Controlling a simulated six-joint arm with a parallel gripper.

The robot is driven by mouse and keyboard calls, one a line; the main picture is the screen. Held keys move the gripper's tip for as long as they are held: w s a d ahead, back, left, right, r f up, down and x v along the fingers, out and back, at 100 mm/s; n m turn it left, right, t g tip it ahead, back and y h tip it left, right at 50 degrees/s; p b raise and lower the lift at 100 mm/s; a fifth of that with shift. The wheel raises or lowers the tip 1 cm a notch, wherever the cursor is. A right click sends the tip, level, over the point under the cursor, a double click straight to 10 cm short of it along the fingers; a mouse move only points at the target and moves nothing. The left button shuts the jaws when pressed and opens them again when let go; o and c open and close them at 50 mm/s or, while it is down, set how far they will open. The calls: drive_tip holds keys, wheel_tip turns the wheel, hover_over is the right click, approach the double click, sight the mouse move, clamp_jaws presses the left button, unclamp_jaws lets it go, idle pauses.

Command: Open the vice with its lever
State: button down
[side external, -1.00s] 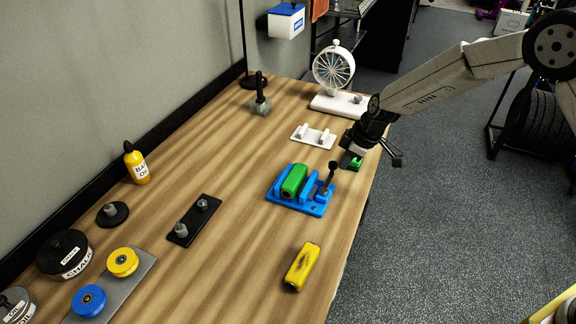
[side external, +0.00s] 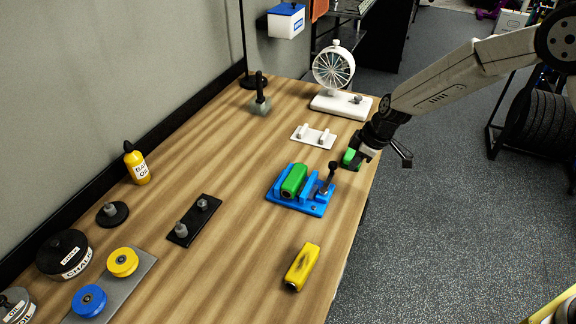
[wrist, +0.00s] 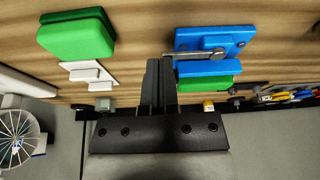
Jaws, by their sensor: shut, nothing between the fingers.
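The blue vice (side external: 316,209) stands on the bench with a green block (side external: 293,180) between its jaws. The vice also shows at the upper right in the wrist view (wrist: 213,67), with the lever as a grey rod (wrist: 196,54). My gripper (wrist: 159,65) is shut and empty, its fingertips to the left of the vice and apart from the lever. In the side view my gripper (side external: 362,157) is above the bench's right edge, beyond the vice.
A green object (side external: 350,158) sits close to my gripper; it also shows in the wrist view (wrist: 75,38). A white pegged plate (side external: 314,136) and a white fan (side external: 334,70) stand farther back. A yellow block (side external: 302,267) lies in front.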

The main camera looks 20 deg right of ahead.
drive_tip(key=d+v, duration=0.1)
drive_tip(key=v, duration=0.9)
drive_tip(key=shift+s+d, duration=0.25)
drive_tip(key=shift+s, duration=0.15)
drive_tip(key=shift+r, duration=0.1)
drive_tip(key=s+d+m+h, duration=0.1)
drive_tip(key=s+m, duration=0.4)
drive_tip(key=s, duration=0.6)
drive_tip(key=s+d+f+m+h, duration=0.1)
drive_tip(key=s+d+m, duration=0.3)
drive_tip(key=s, duration=0.7)
drive_tip(key=shift+d+m+h, duration=0.15)
drive_tip(key=shift+m+h, duration=0.25)
drive_tip(key=shift+h, duration=0.1)
